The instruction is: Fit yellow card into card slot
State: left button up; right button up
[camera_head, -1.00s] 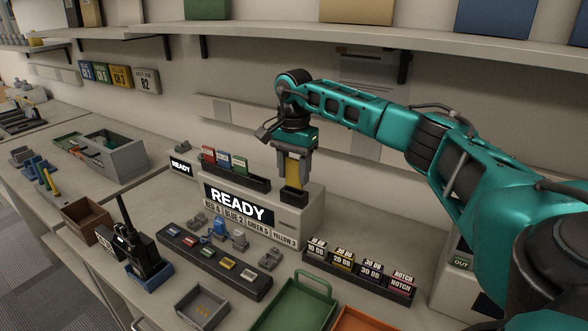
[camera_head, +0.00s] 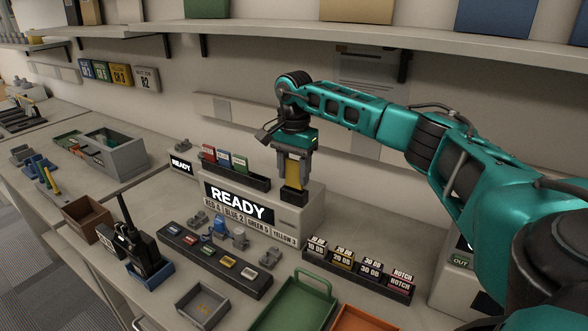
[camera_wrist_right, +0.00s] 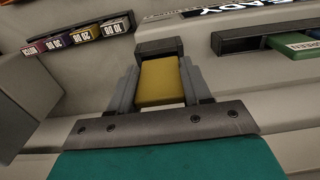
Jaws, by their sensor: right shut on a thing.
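The yellow card (camera_wrist_right: 160,80) is between the fingers of my right gripper (camera_head: 293,180), which is shut on it. In the head view the yellow card (camera_head: 294,170) stands upright between the fingers, right above the dark card slot (camera_head: 293,195) on top of the READY box (camera_head: 262,220). In the right wrist view the far end of the card meets the dark slot block (camera_wrist_right: 160,46). How deep the card sits in the slot is hidden. My left gripper is not in view.
A dark rack (camera_head: 240,177) with red, blue and green cards stands left of the slot. A rack of labelled blocks (camera_head: 358,270), a green tray (camera_head: 293,305), a grey tray (camera_head: 202,305) and a radio (camera_head: 146,250) stand in front. A wall shelf (camera_head: 380,38) runs above the arm.

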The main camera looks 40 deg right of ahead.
aim_at(295, 160)
jog(key=shift+f+b, duration=0.5)
jog(key=shift+f, duration=0.85)
jog(key=o, duration=1.1)
notch_tip(295, 160, up, 13)
jog(key=shift+f, duration=0.1)
jog(key=shift+s, duration=0.1)
